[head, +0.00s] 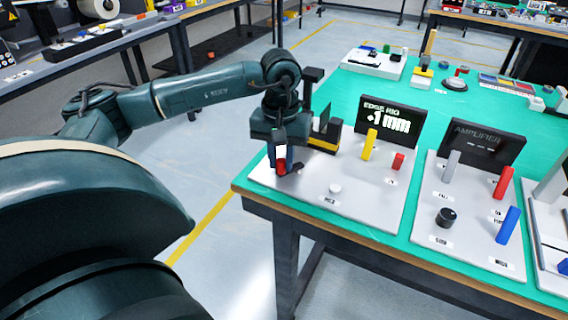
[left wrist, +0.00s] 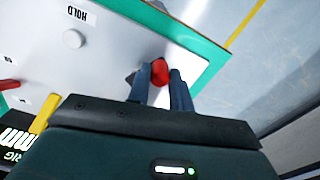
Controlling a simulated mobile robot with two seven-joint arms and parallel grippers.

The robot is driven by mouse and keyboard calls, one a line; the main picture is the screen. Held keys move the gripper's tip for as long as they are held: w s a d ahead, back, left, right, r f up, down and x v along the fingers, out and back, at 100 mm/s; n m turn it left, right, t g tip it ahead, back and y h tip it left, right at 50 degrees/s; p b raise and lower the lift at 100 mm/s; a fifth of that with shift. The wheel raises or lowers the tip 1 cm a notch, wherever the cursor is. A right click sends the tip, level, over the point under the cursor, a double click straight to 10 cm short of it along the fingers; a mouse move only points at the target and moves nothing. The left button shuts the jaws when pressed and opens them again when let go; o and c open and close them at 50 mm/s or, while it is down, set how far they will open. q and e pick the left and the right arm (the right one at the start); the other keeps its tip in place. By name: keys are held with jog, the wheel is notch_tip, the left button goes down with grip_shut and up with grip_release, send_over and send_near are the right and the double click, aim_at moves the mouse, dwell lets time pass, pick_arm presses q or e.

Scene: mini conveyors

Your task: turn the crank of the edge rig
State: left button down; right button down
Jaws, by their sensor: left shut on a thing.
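The edge rig (head: 312,197) is a pale panel at the left corner of the green-topped table. Its dark display (head: 391,122) reads "EDGE RIG +1 mm". The crank's red knob (head: 281,168) is at the panel's left side, with a dark arm beside its foot. My left gripper (head: 279,155) points down over it. In the left wrist view the red knob (left wrist: 159,70) lies between the fingers of my left gripper (left wrist: 160,80), which are shut on it. The fingers hide part of the crank. My right gripper is out of view.
The rig also bears a yellow lever (head: 369,144), a red lever (head: 398,161), a white button (head: 335,188) and a black-and-yellow block (head: 324,141). The amplifier panel (head: 470,252) stands to the right. The table's left edge is close to the crank.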

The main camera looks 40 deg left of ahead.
aim_at(280, 159)
pick_arm(q)
jog(key=shift+w+a+m, duration=0.1)
jog(key=shift+a+m, duration=0.2)
jog(key=shift+m, duration=0.4)
jog(key=c, duration=1.3)
grip_release()
jog(key=shift+o, duration=0.2)
notch_tip(280, 159, up, 13)
jog(key=p, duration=0.1)
jog(key=shift+r, duration=0.1)
jog(key=shift+c, duration=0.2)
